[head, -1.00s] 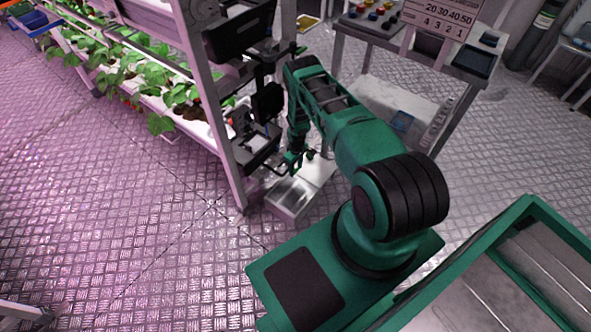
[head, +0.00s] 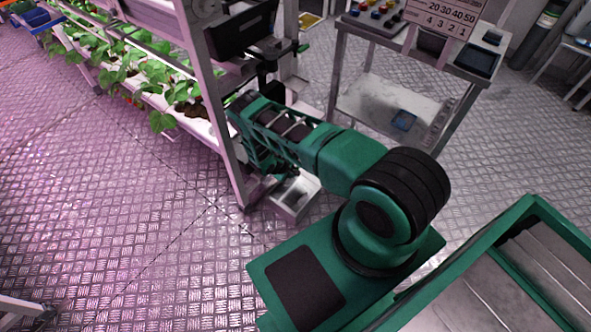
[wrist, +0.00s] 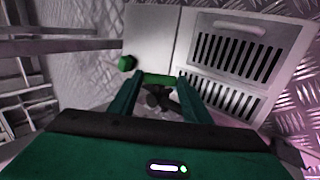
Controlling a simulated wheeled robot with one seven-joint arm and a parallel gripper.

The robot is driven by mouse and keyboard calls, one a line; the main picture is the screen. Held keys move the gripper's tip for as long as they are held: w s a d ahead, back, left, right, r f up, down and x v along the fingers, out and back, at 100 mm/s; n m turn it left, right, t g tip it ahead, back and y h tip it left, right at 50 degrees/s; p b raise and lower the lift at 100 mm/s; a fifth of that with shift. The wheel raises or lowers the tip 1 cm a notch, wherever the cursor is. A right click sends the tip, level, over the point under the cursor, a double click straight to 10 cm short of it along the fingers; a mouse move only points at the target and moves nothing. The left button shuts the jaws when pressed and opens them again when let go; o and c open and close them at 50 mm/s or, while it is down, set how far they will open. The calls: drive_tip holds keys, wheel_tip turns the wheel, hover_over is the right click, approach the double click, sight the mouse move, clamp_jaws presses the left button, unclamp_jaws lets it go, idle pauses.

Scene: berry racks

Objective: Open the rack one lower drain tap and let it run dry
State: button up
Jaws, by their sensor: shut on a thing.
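In the wrist view my gripper (wrist: 157,82) reaches down with its two green fingers on either side of a short green tap handle (wrist: 158,78). The fingers are shut on this handle, which spans between the fingertips. The dark tap body (wrist: 160,98) shows just below it, between the fingers. In the head view the gripper and this tap are hidden behind my arm, low at the end post of the rack (head: 215,105). I cannot see whether water is running.
A metal box (head: 290,211) stands on the floor by the rack's foot. The wrist view shows slotted grates (wrist: 235,45) and a separate green knob (wrist: 127,62). A control bench (head: 337,75) stands to the right. Planted troughs (head: 190,125) run left.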

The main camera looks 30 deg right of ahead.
drive_tip(key=shift+s+a+f+t+h, duration=0.1)
drive_tip(key=shift+a+f+t+h, duration=0.15)
drive_tip(key=shift+h, duration=0.45)
drive_tip(key=shift+a+f+t+h, duration=0.15)
drive_tip(key=shift+t+h, duration=0.1)
drive_tip(key=shift+h, duration=0.45)
drive_tip(key=o, duration=1)
drive_tip(key=shift+o, duration=0.2)
drive_tip(key=shift+r, duration=0.1)
drive_tip(key=v, duration=1)
drive_tip(key=shift+s+a, duration=0.15)
drive_tip(key=shift+a, duration=0.25)
